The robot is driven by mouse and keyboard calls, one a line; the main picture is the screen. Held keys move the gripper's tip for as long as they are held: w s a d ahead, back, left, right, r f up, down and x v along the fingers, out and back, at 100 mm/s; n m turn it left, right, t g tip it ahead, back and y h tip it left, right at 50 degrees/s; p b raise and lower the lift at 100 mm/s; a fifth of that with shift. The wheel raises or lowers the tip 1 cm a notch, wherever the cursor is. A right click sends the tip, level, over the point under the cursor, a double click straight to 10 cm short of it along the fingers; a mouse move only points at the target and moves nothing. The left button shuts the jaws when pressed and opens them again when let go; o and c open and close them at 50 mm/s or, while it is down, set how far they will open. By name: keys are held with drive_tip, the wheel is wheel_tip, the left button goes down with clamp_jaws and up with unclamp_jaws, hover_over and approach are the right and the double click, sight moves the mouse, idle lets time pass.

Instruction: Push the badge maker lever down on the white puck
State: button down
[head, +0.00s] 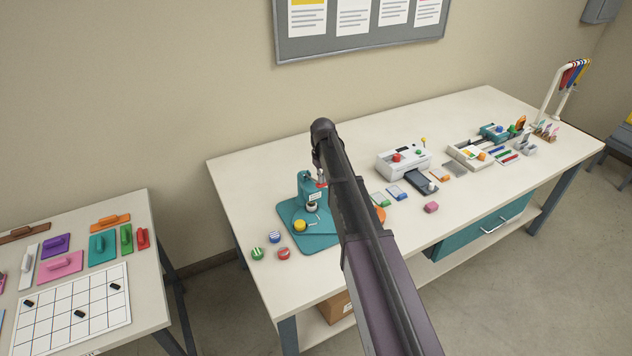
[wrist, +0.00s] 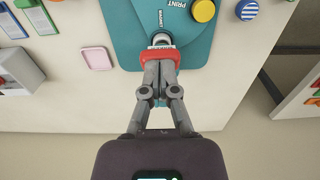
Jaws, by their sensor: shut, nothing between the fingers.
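The teal badge maker (head: 309,190) stands on its teal base plate near the left end of the long table. Its red lever grip (wrist: 144,55) shows in the wrist view right at the fingertips; contact looks likely but the depth is unclear. In the head view a bit of red (head: 323,185) shows beside my arm. A whitish puck (head: 312,206) sits low under the press head, partly hidden. My gripper (wrist: 160,58) is shut and empty, above the front of the press; in the head view it (head: 321,174) is small and partly covered by my arm.
A yellow round piece (head: 299,225) sits on the base plate. Striped green, blue and red pucks (head: 274,237) lie left of it. My arm hides the plate's right part.

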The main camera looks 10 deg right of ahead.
wheel_tip(320, 180, down, 7)
drive_tip(key=b, duration=0.7)
drive_tip(key=shift+f, duration=0.2)
idle(1.0)
drive_tip(key=shift+r, duration=0.15)
drive_tip(key=shift+r+p, duration=5.4)
drive_tip(key=shift+p, duration=0.05)
drive_tip(key=s+f+m+b, duration=0.1)
drive_tip(key=s+f+b, duration=0.3)
drive_tip(key=s, duration=1)
drive_tip(key=s+f+m+b, duration=0.2)
drive_tip(key=s+f+b, duration=0.2)
drive_tip(key=s, duration=1.1)
drive_tip(key=shift+f+m, duration=0.15)
drive_tip(key=shift+m, duration=0.15)
